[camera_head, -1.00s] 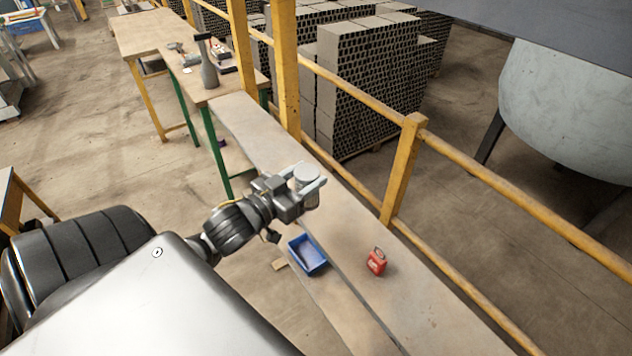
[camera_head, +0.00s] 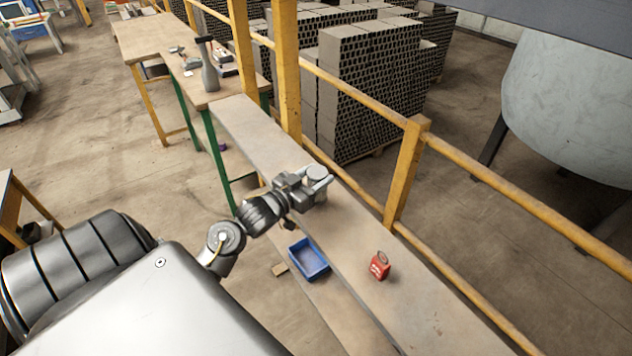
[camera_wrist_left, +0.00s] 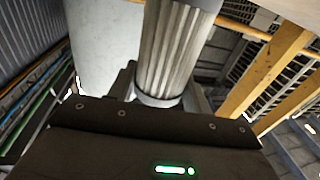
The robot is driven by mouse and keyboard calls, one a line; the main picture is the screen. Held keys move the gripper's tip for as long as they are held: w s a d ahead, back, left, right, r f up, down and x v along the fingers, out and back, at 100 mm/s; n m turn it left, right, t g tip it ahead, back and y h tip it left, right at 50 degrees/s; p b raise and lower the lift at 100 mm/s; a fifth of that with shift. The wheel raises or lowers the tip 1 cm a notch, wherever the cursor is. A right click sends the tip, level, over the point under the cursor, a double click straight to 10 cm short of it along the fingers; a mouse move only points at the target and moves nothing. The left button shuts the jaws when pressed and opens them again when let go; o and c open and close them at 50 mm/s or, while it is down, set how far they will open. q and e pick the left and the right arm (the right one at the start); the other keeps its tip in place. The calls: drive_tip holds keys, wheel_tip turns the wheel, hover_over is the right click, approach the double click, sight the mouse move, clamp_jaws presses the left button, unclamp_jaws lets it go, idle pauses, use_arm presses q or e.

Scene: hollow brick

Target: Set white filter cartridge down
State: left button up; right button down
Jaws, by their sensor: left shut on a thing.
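The white filter cartridge (camera_head: 316,173) is held upright in my left gripper (camera_head: 318,184), over the narrow wooden bench (camera_head: 262,140) beside the yellow railing. In the left wrist view the cartridge (camera_wrist_left: 176,50) shows a pleated side and a pale end ring, between the dark fingers. My left gripper is shut on it. The cartridge's lower end is hidden in the head view, so I cannot tell whether it touches the bench. My right gripper is not in view.
The bench between gripper and red object looks clear.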

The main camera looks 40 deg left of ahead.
use_arm(q)
wheel_tip(320, 180, down, 2)
drive_tip(key=shift+f, duration=0.1)
drive_tip(key=shift+f, duration=0.1)
drive_tip(key=o, duration=1)
drive_tip(key=s+a+b, duration=0.1)
drive_tip(key=s+b, duration=0.1)
drive_tip(key=s, duration=1)
drive_tip(key=shift+b, duration=0.4)
